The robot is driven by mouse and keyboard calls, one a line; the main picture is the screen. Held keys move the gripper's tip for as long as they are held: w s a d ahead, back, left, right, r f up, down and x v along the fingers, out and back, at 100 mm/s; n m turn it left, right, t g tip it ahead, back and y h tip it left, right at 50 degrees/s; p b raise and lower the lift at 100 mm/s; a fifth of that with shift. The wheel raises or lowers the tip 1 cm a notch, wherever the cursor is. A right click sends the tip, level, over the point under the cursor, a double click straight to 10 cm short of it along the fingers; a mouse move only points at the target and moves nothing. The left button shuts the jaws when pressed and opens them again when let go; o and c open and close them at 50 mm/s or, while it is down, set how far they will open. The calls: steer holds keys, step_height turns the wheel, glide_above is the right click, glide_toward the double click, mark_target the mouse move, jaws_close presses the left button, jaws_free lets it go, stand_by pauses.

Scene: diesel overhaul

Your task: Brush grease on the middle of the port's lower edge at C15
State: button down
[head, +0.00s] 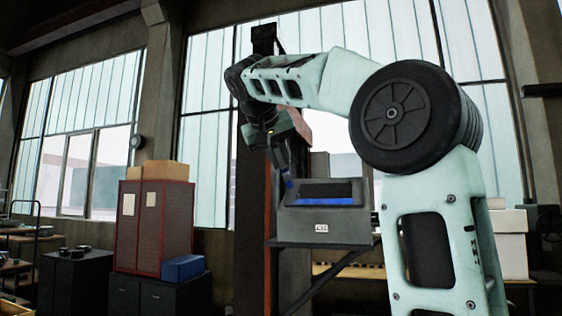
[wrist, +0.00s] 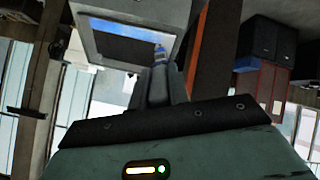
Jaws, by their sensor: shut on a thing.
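A grey housing (head: 290,226) with a small label, too small to read surely, sits on a bracket in the head view. Its dark port (head: 328,190) has a blue strip along the lower edge (head: 325,202). In the wrist view the housing (wrist: 90,12) is upside down, with the blue lower edge (wrist: 118,29) in sight. My gripper (head: 284,172) is at the port's left end in the head view. It is shut on a slim brush with a blue end (wrist: 160,53). The brush end is beside the port's edge, off its middle; I cannot tell whether it touches.
A dark column (head: 248,210) stands just left of the housing. A red cabinet (head: 152,228) with boxes on top and a blue box (head: 183,268) are farther left. White boxes (head: 508,240) stand at the right.

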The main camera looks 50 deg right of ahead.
mark_target(282, 168)
steer(key=shift+s+a+r, duration=0.1)
steer(key=shift+a+r, duration=0.1)
steer(key=shift+r, duration=0.1)
steer(key=shift+s+a+r+p, duration=0.2)
steer(key=shift+a+r+p, duration=0.25)
steer(key=shift+r, duration=0.2)
steer(key=shift+s+a+r+p, duration=0.15)
steer(key=shift+a+r+p, duration=0.2)
steer(key=shift+r+p, duration=0.25)
steer(key=shift+f, duration=0.1)
steer(key=shift+w+d+f+b, duration=0.1)
steer(key=shift+d+f+b, duration=0.1)
steer(key=shift+f+b, duration=0.25)
steer(key=shift+a+f+b+x, duration=0.2)
steer(key=shift+b+x, duration=0.45)
steer(key=shift+x, duration=0.45)
steer(key=shift+a+f+b+x, duration=0.15)
steer(key=shift+b+x, duration=0.55)
steer(key=shift+x, duration=0.35)
steer(key=shift+a+f+b+x, duration=0.1)
steer(key=shift+f+b+x, duration=0.1)
steer(key=shift+b+x, duration=0.7)
steer(key=shift+w+d+f, duration=0.15)
steer(key=shift+d+f, duration=0.35)
steer(key=shift+f, duration=0.25)
